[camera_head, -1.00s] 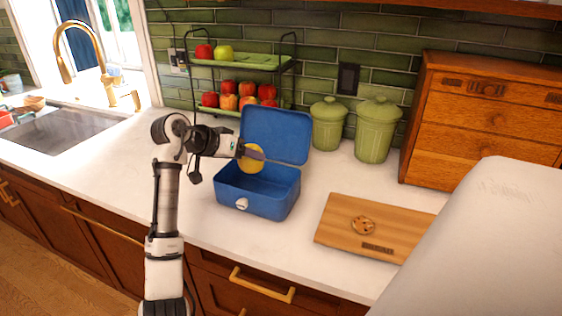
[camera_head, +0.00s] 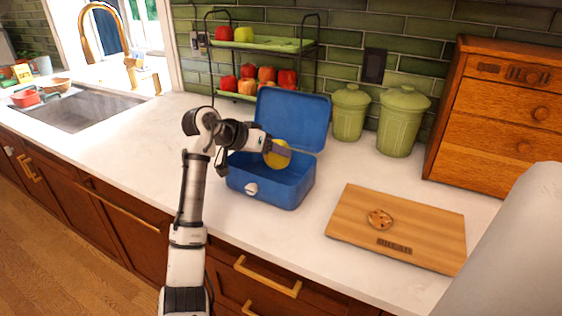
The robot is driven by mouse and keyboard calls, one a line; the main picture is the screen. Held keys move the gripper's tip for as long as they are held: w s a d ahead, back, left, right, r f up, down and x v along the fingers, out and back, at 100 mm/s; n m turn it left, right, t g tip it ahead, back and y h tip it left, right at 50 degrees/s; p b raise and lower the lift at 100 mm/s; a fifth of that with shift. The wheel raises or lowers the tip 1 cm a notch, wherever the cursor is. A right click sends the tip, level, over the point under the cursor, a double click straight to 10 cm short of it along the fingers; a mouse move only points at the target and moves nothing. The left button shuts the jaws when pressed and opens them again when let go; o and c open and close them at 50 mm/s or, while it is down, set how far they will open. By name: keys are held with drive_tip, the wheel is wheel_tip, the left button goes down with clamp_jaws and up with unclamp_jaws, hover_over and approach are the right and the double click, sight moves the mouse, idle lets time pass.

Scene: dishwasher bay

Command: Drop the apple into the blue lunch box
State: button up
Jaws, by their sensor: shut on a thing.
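The blue lunch box (camera_head: 268,188) stands on the white counter with its lid (camera_head: 293,118) open and leaning back. My gripper (camera_head: 279,151) reaches in from the left, over the box's opening. It is shut on a yellow, round apple (camera_head: 276,158), which hangs at the opening in front of the raised lid. The inside floor of the box is mostly hidden by the front wall and my arm.
Two green lidded canisters (camera_head: 402,122) stand right of the lid. A wooden board (camera_head: 430,225) with a cookie (camera_head: 380,219) lies to the right. A wooden drawer cabinet (camera_head: 500,110) stands at the back right. The counter left of my arm is clear up to the sink (camera_head: 80,110).

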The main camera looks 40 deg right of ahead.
drive_tip(key=shift+f, duration=0.55)
drive_tip(key=shift+r, duration=0.1)
drive_tip(key=o, duration=1.1)
drive_tip(key=shift+o, duration=0.2)
drive_tip(key=b+v, duration=0.3)
drive_tip(key=v, duration=1)
drive_tip(key=shift+a+r, duration=0.25)
